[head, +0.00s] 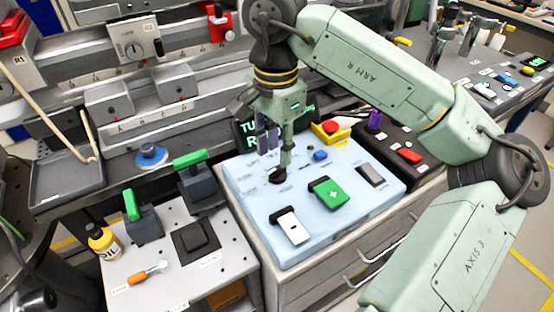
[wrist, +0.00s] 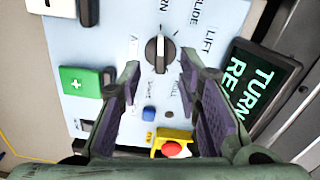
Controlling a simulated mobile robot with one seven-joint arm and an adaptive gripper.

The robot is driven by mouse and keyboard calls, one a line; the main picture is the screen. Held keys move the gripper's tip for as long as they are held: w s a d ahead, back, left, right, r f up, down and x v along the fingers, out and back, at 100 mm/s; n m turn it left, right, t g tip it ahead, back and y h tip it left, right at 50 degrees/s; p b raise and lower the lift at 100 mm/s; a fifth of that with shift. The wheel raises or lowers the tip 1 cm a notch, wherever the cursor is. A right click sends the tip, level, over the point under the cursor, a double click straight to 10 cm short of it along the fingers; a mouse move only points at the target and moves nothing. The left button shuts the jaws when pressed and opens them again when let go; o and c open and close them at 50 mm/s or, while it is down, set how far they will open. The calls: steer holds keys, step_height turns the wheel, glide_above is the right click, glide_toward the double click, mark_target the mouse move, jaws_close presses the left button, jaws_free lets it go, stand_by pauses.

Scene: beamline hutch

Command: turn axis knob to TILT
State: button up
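The axis knob (wrist: 159,55) is a round dark knob with a raised grip bar, on a light blue panel (wrist: 120,25) printed with words and tick marks. LIFT and GLIDE are readable in the wrist view; TILT is not clearly readable. The bar lies nearly upright in that view. My gripper (wrist: 158,76) is open, its purple-padded fingers apart to either side just below the knob, with nothing between them. In the head view my gripper (head: 277,158) points down over the panel, and the knob (head: 278,175) is partly hidden beneath it.
A green-lettered display (wrist: 262,90) beginning TURN stands beside the panel. The panel also carries a green cross block (wrist: 82,80), a blue button (wrist: 149,113) and a red button on a yellow base (wrist: 173,148). A white switch (head: 291,227) is at the panel's front.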

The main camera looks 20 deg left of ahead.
mark_target(276, 168)
steer(key=shift+f, duration=2.2)
steer(key=shift+c, duration=0.2)
jaws_close()
